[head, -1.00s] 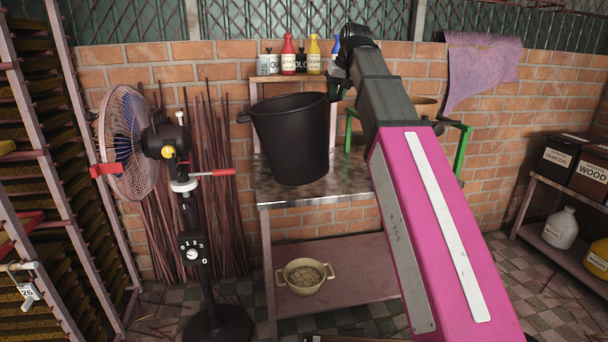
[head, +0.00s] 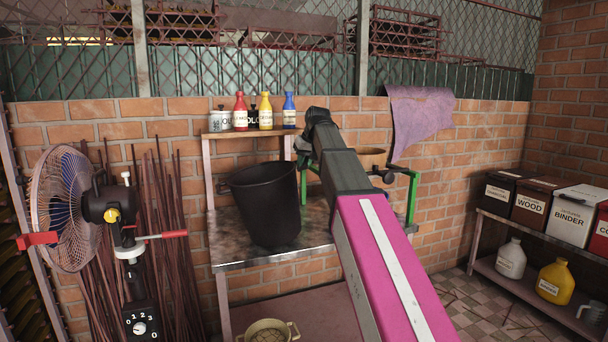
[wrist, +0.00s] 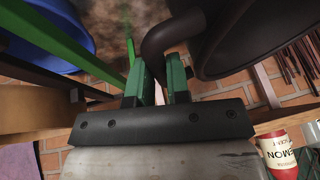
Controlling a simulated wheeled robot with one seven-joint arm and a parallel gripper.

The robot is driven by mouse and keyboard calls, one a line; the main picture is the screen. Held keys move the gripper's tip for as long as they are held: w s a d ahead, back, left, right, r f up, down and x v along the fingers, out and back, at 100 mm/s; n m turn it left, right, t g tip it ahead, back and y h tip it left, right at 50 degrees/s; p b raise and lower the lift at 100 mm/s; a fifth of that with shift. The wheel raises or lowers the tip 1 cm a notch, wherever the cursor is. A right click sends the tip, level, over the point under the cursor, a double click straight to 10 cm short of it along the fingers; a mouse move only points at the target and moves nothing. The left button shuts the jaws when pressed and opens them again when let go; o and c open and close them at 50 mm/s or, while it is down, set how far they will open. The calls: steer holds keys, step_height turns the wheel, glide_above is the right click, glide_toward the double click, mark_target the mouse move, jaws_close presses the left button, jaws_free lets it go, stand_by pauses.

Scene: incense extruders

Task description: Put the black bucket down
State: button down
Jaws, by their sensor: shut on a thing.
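The black bucket (head: 265,205) is at the steel-topped table (head: 228,248), slightly tilted, with its base over the tabletop. I cannot tell whether its base touches the surface. My gripper (head: 305,150) is at the bucket's right rim, mostly hidden behind my arm in the head view. In the wrist view my gripper's green fingers (wrist: 165,82) are closed on the bucket's curved handle (wrist: 172,36), and the dark bucket wall (wrist: 240,35) is at the upper right.
A shelf (head: 222,134) behind the table holds several coloured bottles. A green frame (head: 413,195) stands right of my arm. A fan (head: 62,205) stands at the left. A pot (head: 268,331) sits on the lower shelf. Bare tabletop shows around the bucket's base.

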steer(key=shift+d+f, duration=0.1)
steer(key=shift+f, duration=2)
steer(key=c, duration=1.1)
jaws_free()
steer(key=v, duration=1.2)
